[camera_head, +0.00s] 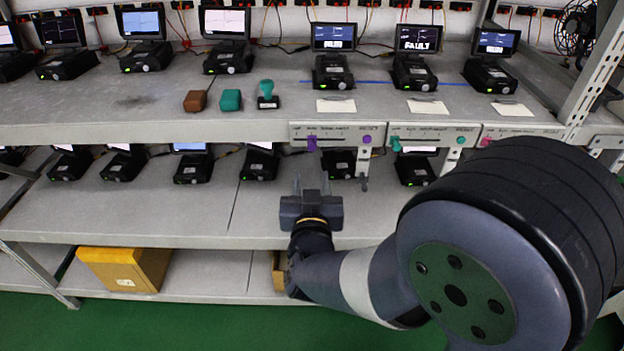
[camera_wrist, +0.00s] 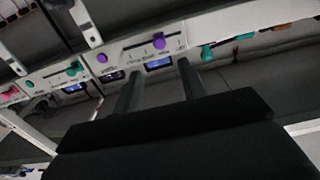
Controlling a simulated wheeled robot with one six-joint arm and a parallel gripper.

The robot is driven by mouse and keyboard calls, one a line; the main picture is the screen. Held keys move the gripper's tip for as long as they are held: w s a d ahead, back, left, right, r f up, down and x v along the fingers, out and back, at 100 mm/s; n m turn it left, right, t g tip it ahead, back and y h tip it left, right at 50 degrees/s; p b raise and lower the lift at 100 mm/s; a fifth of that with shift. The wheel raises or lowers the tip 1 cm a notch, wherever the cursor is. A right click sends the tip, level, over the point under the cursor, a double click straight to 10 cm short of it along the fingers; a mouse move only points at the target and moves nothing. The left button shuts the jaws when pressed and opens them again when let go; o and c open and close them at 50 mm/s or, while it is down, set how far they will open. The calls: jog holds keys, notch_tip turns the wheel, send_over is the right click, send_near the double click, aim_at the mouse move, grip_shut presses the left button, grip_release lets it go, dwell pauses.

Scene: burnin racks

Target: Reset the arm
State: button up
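My gripper (camera_head: 311,184) is in front of the rack's middle shelf, below the edge of the upper shelf. Its two fingers point toward the rack and stand apart with nothing visible between them. In the wrist view the open fingers (camera_wrist: 158,82) reach toward a control panel with purple knobs. In the head view that panel (camera_head: 350,126) is on the upper shelf's front edge, above and right of my gripper. My arm bends from the lower right to the gripper and hides part of the shelves.
The upper shelf holds several small devices with screens; one screen (camera_head: 418,39) reads FAULT. A brown block (camera_head: 195,101), a green block (camera_head: 230,99) and a teal-handled stamp (camera_head: 267,95) sit near its edge. A yellow box (camera_head: 124,268) is on the bottom shelf. Green floor lies in front.

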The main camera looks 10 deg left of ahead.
aim_at(310, 147)
jog(key=shift+w, duration=0.1)
jog(key=p+x, duration=0.2)
jog(key=x, duration=0.8)
jog(key=shift+w, duration=0.35)
jog(key=shift+s+a+p, duration=0.1)
jog(key=shift+a+p, duration=0.2)
jog(key=shift+p, duration=0.05)
jog(key=shift+d, duration=0.1)
